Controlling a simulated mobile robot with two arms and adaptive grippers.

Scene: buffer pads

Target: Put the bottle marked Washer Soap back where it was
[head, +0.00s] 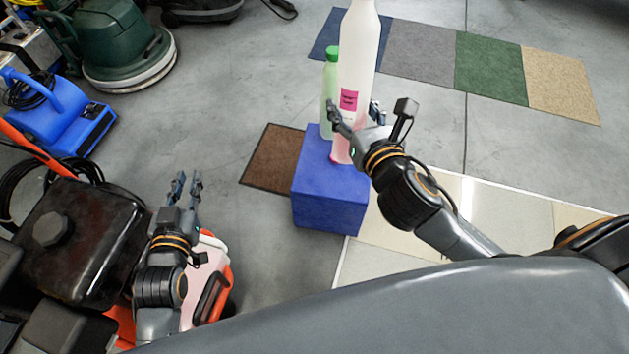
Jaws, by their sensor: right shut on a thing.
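A tall whitish bottle (359,55) with a pink label and a pinkish lower part is upright in my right gripper (356,113). The label's words are too small to read. My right gripper is shut around the bottle's lower half. The bottle's base is over the top of a blue block (322,210); I cannot tell whether it touches. A smaller green bottle (329,85) with a green cap stands just left of it, partly hidden behind it. My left gripper (186,187) is open and empty, low at the left, apart from the block.
Flat carpet squares in blue, grey (420,50), green (491,68) and beige lie behind. A brown mat (268,160) lies left of the block. A blue machine (65,118), a green floor machine (120,45) and a dark tank (80,235) crowd the left. Grey floor between is clear.

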